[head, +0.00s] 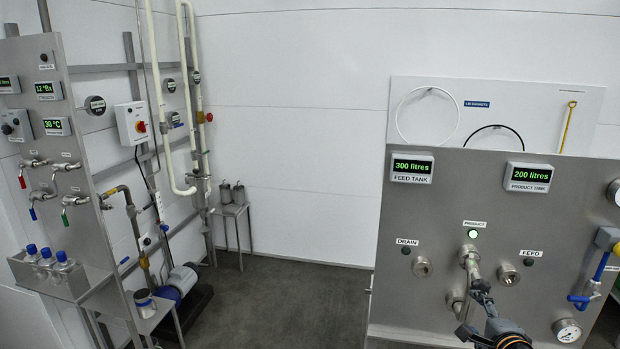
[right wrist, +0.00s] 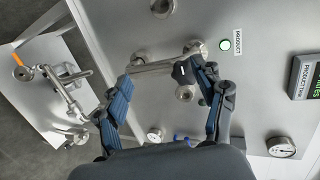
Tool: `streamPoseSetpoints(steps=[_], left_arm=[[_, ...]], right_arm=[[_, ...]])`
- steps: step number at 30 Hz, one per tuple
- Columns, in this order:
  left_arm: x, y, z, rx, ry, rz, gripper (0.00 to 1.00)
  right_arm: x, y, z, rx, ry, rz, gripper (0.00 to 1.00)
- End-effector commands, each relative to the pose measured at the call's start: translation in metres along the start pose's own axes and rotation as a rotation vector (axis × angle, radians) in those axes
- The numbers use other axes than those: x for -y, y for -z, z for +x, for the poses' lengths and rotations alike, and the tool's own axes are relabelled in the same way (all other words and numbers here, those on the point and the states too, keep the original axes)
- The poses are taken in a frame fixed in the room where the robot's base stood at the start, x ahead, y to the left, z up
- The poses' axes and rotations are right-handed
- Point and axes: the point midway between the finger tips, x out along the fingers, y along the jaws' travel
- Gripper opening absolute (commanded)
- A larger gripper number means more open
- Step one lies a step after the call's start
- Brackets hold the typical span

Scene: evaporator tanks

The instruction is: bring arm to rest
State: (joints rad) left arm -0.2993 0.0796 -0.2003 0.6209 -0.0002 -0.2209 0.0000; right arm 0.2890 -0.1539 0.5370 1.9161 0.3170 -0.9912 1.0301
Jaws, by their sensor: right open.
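My right gripper (head: 470,307) is low in front of the steel tank panel (head: 510,203) in the head view. In the right wrist view its two blue-padded fingers (right wrist: 160,76) are spread open. A steel pipe piece (head: 471,265) at the PRODUCT port reaches down toward my gripper; it also shows between and just beyond the fingers in the right wrist view (right wrist: 160,67). The fingers do not visibly close on it; I cannot tell whether they touch it. The lamp at PRODUCT (head: 473,234) is lit green. My left gripper is not in view.
Displays read 300 litres (head: 411,167) and 200 litres (head: 528,177). A blue-handled valve (head: 592,280) and a gauge (head: 566,330) sit at the panel's right. A steel rack with sample bottles (head: 47,262) and a pump (head: 181,280) stand left. Open floor (head: 290,305) lies between.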

Motion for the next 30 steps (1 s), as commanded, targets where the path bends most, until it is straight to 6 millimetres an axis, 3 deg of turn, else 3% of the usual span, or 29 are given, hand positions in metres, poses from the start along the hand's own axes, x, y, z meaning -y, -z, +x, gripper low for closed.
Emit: streamPoseSetpoints(steps=[1, 6, 10, 15, 25, 26, 30], left_arm=[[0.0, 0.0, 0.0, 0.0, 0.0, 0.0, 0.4], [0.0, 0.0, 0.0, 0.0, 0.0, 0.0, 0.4], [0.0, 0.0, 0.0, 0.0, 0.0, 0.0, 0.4], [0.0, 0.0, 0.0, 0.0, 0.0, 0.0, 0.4], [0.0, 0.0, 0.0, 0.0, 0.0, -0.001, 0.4], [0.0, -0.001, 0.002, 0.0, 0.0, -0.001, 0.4], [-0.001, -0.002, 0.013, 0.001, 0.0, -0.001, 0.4]], right_arm=[[-0.033, -0.011, -0.016, 0.022, -0.087, -0.187, 0.69], [-0.128, -0.054, -0.081, 0.188, -0.338, -0.775, 0.69], [-0.185, -0.078, -0.135, 0.354, -0.468, -1.108, 0.69], [-0.229, -0.097, -0.191, 0.539, -0.555, -1.372, 0.69], [-0.278, -0.118, -0.283, 0.86, -0.628, -1.692, 0.69], [-0.284, -0.119, -0.287, 0.881, -0.632, -1.709, 0.69], [-0.323, -0.118, -0.26, 0.88, -0.641, -1.696, 0.69]])
